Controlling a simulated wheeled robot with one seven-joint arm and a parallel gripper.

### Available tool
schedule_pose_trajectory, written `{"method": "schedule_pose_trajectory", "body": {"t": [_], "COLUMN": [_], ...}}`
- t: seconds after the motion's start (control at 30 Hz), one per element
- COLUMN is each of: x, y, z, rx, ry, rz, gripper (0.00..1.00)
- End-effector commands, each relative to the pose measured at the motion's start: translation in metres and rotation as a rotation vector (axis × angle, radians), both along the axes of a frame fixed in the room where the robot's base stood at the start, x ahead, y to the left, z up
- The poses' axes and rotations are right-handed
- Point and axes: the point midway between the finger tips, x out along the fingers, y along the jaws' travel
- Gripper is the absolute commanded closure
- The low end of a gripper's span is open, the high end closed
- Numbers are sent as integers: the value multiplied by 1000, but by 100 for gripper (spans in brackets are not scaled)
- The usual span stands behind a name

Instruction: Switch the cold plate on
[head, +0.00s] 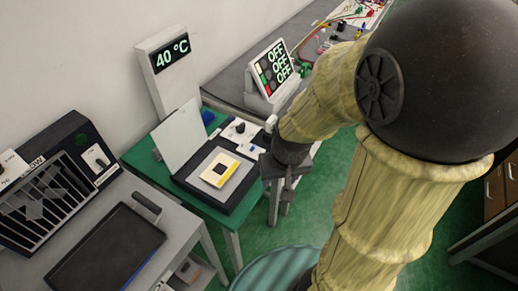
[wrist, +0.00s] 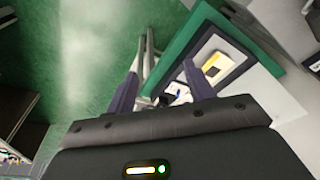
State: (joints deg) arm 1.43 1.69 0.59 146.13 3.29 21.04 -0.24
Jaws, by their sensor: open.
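The cold plate (head: 215,178) appears to be the dark slab with a grey top on the green table. A pale block with yellow and a dark square lies on it, and it also shows in the wrist view (wrist: 222,62). Behind it a white panel with a black knob (head: 240,128) is partly visible; its setting cannot be told. A tall display (head: 172,55) reads 40 °C. My gripper (head: 281,195) is open and empty, beside the table's right edge, apart from the plate. In the wrist view its fingers (wrist: 160,88) stand wide apart with the table corner beyond.
A white upright sheet (head: 180,138) stands at the plate's left. A sloped panel (head: 272,72) reading OFF several times stands on the grey bench behind. A dark vented unit (head: 60,175) and black tray (head: 108,252) are at left. Green floor lies open beneath my gripper.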

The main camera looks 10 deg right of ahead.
Motion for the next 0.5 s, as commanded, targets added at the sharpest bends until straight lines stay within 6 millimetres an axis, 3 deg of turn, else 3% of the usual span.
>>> {"method": "schedule_pose_trajectory", "body": {"t": [0.03,0.27,0.5], "x": [0,-2,7], "y": [-1,4,17], "z": [-6,-38,-66], "rx": [18,180,399], "ry": [26,194,364], "rz": [-38,-308,-623], "gripper": [57,100,100]}}
